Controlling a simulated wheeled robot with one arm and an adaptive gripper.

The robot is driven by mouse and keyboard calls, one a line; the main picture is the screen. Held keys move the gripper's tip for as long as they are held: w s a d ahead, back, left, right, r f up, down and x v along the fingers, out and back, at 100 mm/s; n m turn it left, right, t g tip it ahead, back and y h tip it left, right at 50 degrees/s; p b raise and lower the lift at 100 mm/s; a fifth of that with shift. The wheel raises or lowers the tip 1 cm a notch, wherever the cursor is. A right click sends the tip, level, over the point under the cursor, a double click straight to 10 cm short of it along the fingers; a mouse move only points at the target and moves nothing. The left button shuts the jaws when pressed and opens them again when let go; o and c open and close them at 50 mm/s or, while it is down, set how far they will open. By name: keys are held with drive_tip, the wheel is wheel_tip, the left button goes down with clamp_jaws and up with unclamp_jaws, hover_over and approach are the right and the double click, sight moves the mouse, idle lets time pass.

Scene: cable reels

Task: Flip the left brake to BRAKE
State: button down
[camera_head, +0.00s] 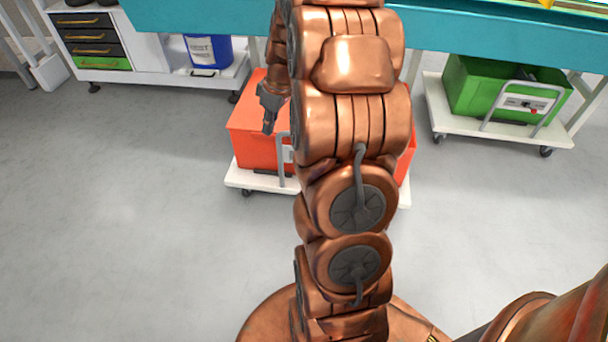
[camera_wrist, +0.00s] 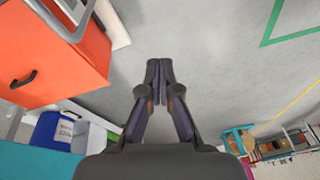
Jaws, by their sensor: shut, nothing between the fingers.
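My gripper (camera_head: 269,128) hangs in front of the orange box (camera_head: 252,138) in the head view, fingers down. In the wrist view its fingertips (camera_wrist: 160,68) are together with nothing between them, over grey floor. The orange box (camera_wrist: 60,55) also fills the upper left of the wrist view, apart from the fingers. A small pale panel (camera_head: 287,154) and a grey bar (camera_head: 281,167) show on the box front, mostly behind my arm. A similar panel (camera_head: 523,103) with a red part is on the green box (camera_head: 475,85) at right. I cannot make out any brake lever's position.
The orange box stands on a low white wheeled base (camera_head: 255,182). A teal bench (camera_head: 220,15) spans the back. A drawer cabinet (camera_head: 90,38) and a blue bin (camera_head: 208,50) stand at back left. The grey floor (camera_head: 130,200) at left is clear.

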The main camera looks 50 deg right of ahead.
drive_tip(key=w+d+f+t+b, duration=0.1)
drive_tip(key=d+f+b, duration=0.5)
drive_tip(key=d+f, duration=0.8)
drive_tip(key=shift+w+d+f+n+h+b, duration=0.15)
drive_tip(key=shift+d+n+h+b, duration=0.15)
drive_tip(key=shift+d+n+h, duration=0.1)
wheel_tip(320, 180, down, 12)
drive_tip(key=b, duration=0.4)
drive_tip(key=shift+b, duration=0.35)
drive_tip(key=shift+r, duration=0.2)
